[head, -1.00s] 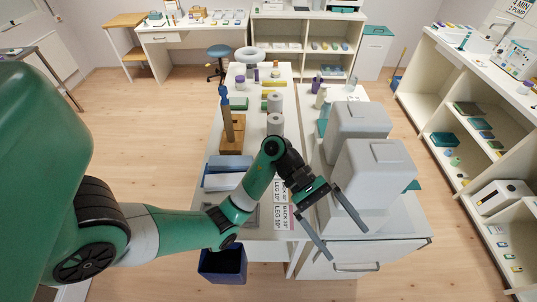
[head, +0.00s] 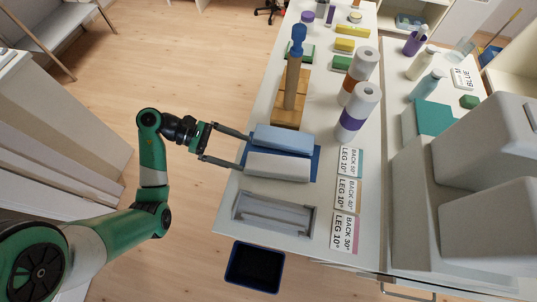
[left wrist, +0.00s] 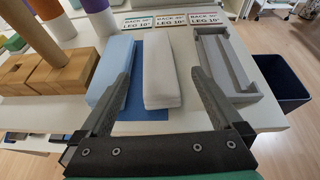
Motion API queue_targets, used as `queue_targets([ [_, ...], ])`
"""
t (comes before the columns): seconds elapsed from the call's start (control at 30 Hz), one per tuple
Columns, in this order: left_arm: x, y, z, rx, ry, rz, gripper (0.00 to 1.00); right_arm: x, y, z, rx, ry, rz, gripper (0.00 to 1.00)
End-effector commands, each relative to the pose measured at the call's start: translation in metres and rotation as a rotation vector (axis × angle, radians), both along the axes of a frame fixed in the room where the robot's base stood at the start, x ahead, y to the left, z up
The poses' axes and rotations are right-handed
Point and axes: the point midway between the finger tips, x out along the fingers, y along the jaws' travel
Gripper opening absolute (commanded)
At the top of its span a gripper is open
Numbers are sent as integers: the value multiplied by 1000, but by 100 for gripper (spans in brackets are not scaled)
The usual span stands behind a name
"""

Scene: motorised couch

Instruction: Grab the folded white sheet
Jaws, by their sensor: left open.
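The folded white sheet (head: 278,167) lies flat on a blue mat (head: 316,165) near the left edge of the table. A folded light blue sheet (head: 284,139) lies beside it. My left gripper (head: 245,151) is open and empty at the near end of the two sheets. In the left wrist view, the white sheet (left wrist: 162,74) runs between the open fingers. The left finger is over or beside the blue sheet (left wrist: 113,70), and the right finger is right of the white one. I cannot tell their height. My right gripper is not in view.
A grey tray (head: 274,226) sits beside the sheets, with a dark blue bin (head: 255,267) below the table edge. A wooden block (head: 290,111) with an upright post, paper rolls (head: 357,112) and label cards (head: 347,194) are nearby. The grey couch (head: 450,200) is at right.

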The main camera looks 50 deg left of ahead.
Motion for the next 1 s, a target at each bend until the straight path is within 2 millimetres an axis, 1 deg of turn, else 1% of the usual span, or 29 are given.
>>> queue_targets([
  [0.03, -2, 4, -12, -3, 1, 16, 100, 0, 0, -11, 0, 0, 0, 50],
  [0.1, -5, 9, -16, -4, 3, 32, 100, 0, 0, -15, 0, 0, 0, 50],
  [0.2, -6, 13, -17, -4, 2, 42, 100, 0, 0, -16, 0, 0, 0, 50],
  [0.3, -4, 11, -17, -4, 3, 41, 100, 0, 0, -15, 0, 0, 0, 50],
  [0.37, 0, 6, -20, -4, 3, 40, 100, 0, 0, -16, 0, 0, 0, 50],
  [0.6, 29, -24, -38, -3, 2, 37, 100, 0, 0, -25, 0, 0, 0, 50],
  [0.7, 35, -30, -40, -4, 2, 40, 100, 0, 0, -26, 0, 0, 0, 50],
  [0.87, 38, -33, -42, -4, 2, 40, 100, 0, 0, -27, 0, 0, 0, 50],
  [1.0, 49, -49, -53, -3, 3, 36, 100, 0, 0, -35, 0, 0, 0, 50],
])
